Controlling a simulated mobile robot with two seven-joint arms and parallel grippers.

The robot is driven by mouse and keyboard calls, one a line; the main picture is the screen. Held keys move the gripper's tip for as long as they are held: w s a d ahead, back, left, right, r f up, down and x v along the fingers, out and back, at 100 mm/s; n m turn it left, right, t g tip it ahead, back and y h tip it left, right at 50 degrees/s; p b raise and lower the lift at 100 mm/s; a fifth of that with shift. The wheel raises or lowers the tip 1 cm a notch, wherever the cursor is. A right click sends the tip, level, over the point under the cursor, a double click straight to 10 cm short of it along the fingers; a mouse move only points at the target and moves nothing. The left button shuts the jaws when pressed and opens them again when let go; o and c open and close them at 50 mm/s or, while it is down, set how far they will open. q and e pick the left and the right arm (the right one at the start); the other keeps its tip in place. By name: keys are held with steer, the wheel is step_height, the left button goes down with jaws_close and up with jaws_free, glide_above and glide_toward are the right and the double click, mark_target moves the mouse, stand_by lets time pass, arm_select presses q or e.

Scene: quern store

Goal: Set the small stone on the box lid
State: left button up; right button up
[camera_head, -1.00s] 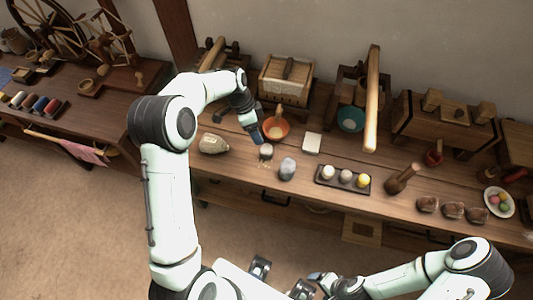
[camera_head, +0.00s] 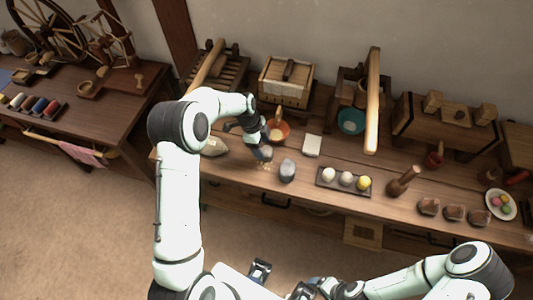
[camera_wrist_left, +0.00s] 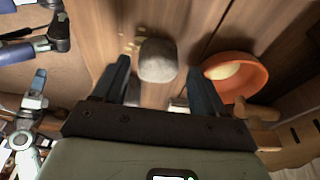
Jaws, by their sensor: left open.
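The small stone (camera_wrist_left: 157,60) is a pale grey, rounded lump in the left wrist view. It lies on the wooden bench top, between and just beyond my left fingertips. My left gripper (camera_wrist_left: 158,75) is open and empty, with a finger on either side of the stone. In the head view, the left gripper (camera_head: 262,152) is low over the bench and partly hides the small stone (camera_head: 267,152). A wooden box with a flat lid (camera_head: 287,70) and a dark handle stands at the back of the bench. My right arm is at the lower right; its finger opening is unclear.
An orange bowl (camera_head: 278,132) stands close behind the left gripper, also seen in the wrist view (camera_wrist_left: 237,74). A darker grey stone (camera_head: 287,170), a pale square block (camera_head: 312,145) and a tray of balls (camera_head: 344,181) are to the right. A tan stone (camera_head: 214,147) is left.

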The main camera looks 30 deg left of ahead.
mark_target(265, 150)
arm_select(q)
steer(key=x, duration=0.4)
steer(key=shift+d+f, duration=0.15)
steer(key=shift+f, duration=0.05)
steer(key=c, duration=1.1)
steer(key=shift+o, duration=0.2)
steer(key=shift+r, duration=0.1)
